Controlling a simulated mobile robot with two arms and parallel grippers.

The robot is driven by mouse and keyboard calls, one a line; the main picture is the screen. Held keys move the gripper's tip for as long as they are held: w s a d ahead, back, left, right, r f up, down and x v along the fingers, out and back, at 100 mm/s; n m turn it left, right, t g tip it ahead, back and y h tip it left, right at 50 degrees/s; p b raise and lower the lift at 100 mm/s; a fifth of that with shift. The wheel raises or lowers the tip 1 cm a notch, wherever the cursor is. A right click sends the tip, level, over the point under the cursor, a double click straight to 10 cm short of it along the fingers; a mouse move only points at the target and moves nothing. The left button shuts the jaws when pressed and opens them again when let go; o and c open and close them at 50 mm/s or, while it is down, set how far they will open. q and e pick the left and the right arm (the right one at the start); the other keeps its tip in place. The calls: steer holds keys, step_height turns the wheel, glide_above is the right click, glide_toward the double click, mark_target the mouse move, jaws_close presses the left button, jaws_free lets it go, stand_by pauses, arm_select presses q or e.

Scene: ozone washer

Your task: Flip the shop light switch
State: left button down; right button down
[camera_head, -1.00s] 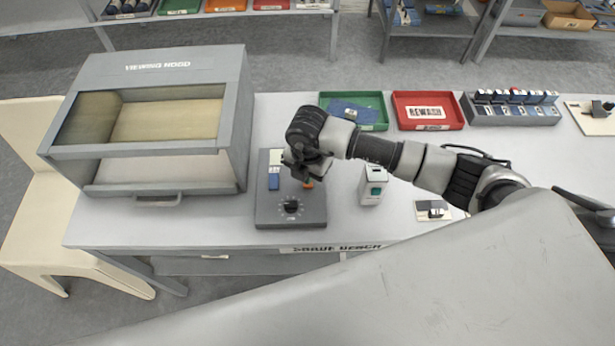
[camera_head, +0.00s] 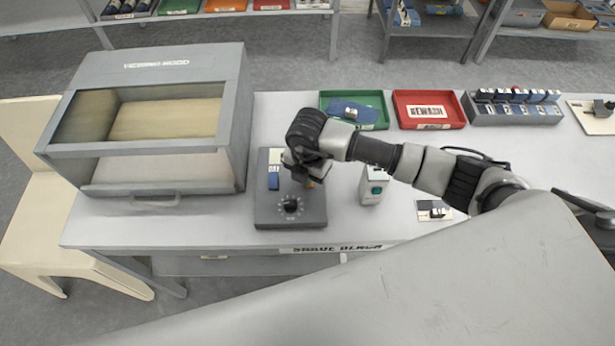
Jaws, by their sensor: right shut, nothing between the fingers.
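A second plate with a dark lever-like part (camera_head: 602,108) lies at the table's far right end. I cannot tell from lettering which one is the shop light switch. My right gripper (camera_head: 303,180) is shut and empty, pointing down over the grey control box (camera_head: 290,219). My left gripper is not in view.
A viewing hood (camera_head: 215,165) stands left. Green (camera_head: 374,103) and red (camera_head: 399,116) trays lie behind.

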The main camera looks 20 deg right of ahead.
steer(key=shift+f+b, duration=0.45)
steer(key=shift+f, duration=0.15)
steer(key=shift+r+p, duration=2.95)
steer(key=shift+r, duration=0.65)
steer(key=shift+f, duration=0.1)
